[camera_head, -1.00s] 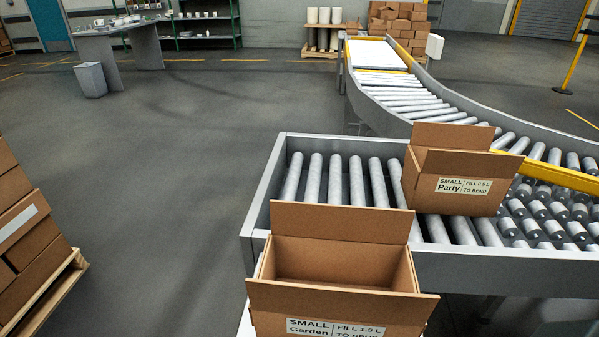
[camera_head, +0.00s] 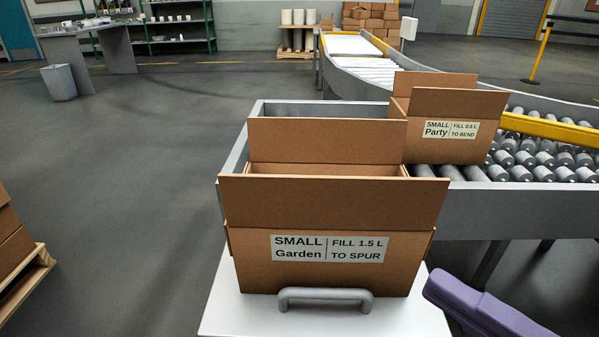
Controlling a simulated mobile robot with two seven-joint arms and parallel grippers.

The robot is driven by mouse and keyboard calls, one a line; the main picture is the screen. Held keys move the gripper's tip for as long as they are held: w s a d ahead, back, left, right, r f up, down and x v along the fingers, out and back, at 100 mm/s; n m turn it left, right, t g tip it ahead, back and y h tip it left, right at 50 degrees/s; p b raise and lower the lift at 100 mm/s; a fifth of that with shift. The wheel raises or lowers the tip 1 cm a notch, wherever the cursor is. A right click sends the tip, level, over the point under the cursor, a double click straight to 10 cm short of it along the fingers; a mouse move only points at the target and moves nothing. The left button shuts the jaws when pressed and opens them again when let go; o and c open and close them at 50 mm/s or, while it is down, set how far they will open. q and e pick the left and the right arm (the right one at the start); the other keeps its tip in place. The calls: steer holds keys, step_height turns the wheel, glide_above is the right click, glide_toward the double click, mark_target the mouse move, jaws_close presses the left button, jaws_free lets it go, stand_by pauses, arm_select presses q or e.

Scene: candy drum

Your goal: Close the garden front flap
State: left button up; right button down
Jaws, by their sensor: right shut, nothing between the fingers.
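The Garden box (camera_head: 330,262) is a brown carton labelled "SMALL Garden, FILL 1.5 L TO SPUR", upright at the centre. Its front flap (camera_head: 330,203) stands up and leans out toward me, open. Its back flap (camera_head: 325,141) also stands up. Only a thin strip of the opening shows between them, so the contents are hidden. My purple right gripper (camera_head: 434,287) comes in at the lower right, shut and empty, beside the box's lower right corner and apart from the flap. My left gripper is not in view.
The Garden box stands on a white platform (camera_head: 240,312) with a grey handle (camera_head: 325,297) in front. A Party box (camera_head: 445,140) with raised flaps sits behind right on the roller conveyor (camera_head: 545,160). Stacked cartons on a pallet (camera_head: 20,265) are at left.

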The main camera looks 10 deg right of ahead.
glide_toward(325, 187)
steer(key=a, duration=0.3)
steer(key=w, duration=0.4)
steer(key=shift+w+d+b, duration=0.15)
steer(key=shift+w+b, duration=0.15)
steer(key=shift+w, duration=0.25)
steer(key=shift+r, duration=0.1)
